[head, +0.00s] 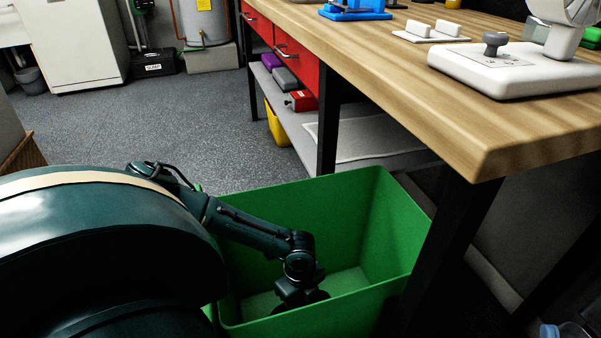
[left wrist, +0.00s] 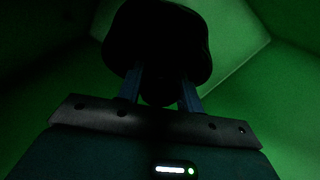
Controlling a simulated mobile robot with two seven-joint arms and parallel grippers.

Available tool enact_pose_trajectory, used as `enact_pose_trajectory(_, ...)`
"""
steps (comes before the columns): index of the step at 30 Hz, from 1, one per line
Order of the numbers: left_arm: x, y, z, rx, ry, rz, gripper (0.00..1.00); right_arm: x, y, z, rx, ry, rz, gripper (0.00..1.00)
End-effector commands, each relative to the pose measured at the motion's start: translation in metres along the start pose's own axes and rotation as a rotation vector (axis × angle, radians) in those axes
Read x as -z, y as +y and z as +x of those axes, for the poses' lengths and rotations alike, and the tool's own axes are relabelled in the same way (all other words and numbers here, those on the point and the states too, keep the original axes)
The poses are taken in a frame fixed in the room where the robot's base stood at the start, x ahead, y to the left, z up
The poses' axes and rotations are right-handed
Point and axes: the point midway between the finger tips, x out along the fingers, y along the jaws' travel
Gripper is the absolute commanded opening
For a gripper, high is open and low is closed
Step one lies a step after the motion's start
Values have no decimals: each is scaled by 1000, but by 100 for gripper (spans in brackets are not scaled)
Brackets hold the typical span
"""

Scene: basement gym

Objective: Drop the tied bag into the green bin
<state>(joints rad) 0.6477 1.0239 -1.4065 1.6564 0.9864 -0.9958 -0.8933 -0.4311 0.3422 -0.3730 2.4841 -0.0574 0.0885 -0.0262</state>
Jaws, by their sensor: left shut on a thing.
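The green bin (head: 392,235) stands beside the workbench's front leg, its open top facing up. My left arm reaches over its rim, and my left gripper (head: 298,293) is down inside the bin. In the left wrist view the gripper (left wrist: 160,88) is shut on the black tied bag (left wrist: 157,40), whose dark round shape sits at the fingertips. Green bin walls (left wrist: 285,95) surround it there. In the head view only dark edges of the bag (head: 318,296) show beneath the gripper. Whether the bag touches the bin floor cannot be told. My right gripper is out of view.
The wooden workbench (head: 400,80) stands close at the right, with a white device (head: 500,70) near its corner. Its black leg (head: 450,250) is close to the bin. A lower shelf (head: 370,145) lies behind the bin. Grey floor (head: 150,125) is clear at the back left.

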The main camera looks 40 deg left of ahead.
Motion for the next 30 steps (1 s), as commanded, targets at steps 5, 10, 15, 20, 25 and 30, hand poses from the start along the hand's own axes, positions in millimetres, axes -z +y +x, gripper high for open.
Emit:
enact_pose_trajectory(5, 0, -1, -2, 2, 0, 0, 0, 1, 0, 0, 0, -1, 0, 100)
enact_pose_trajectory(10, 0, -1, 4, 2, -1, -1, 0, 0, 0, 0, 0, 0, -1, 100)
enact_pose_trajectory(15, 0, -1, 8, 2, 0, -1, 0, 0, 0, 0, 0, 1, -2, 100)
enact_pose_trajectory(20, 0, -1, 10, 2, 0, -1, 0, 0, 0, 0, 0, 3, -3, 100)
enact_pose_trajectory(25, 0, 0, 11, 0, -1, 0, 48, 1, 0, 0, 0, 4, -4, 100)
enact_pose_trajectory(30, 0, 0, 11, 0, -1, 0, 58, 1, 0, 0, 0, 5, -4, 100)
